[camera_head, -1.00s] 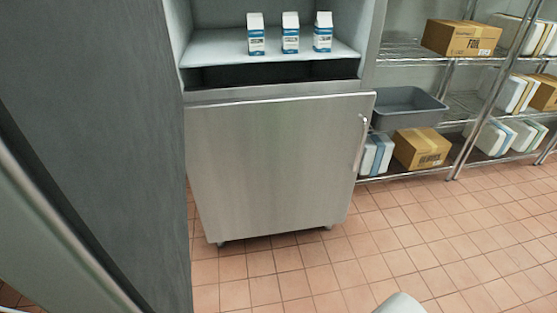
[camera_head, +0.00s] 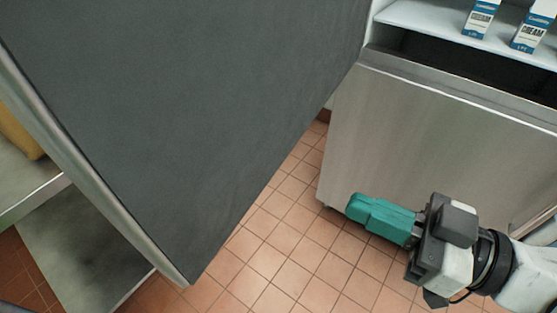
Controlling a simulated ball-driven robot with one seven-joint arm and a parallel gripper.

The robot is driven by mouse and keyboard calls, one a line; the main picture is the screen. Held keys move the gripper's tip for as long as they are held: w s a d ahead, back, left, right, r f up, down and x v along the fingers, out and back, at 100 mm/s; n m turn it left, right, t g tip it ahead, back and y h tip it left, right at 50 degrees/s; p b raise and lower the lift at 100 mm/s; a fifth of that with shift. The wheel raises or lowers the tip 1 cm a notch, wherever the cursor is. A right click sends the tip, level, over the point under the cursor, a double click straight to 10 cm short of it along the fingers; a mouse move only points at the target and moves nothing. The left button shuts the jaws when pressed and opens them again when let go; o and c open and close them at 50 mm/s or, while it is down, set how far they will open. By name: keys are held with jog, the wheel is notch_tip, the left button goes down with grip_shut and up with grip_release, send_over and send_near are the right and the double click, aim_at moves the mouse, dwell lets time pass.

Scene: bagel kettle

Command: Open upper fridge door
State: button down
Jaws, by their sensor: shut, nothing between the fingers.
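The upper fridge door (camera_head: 200,110) stands swung open, its dark inner face filling the left and middle of the view. The fridge's upper compartment (camera_head: 425,18) is open at the top right, with a white shelf holding cartons (camera_head: 480,18). The lower fridge door (camera_head: 400,130) is closed. My gripper (camera_head: 352,208), with teal fingers, is shut and empty. It shows in front of the lower door, to the right of the open upper door and apart from it in the picture.
A metal table or counter (camera_head: 85,245) shows at the lower left, partly hidden behind the open door. Tiled floor (camera_head: 285,235) is clear between the door and the fridge.

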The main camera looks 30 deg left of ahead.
jog(key=r, duration=0.1)
jog(key=p, duration=0.3)
send_near(242, 157)
jog(key=shift+n+g, duration=0.3)
jog(key=shift+n, duration=0.1)
jog(key=a, duration=0.7)
jog(key=shift+f, duration=0.1)
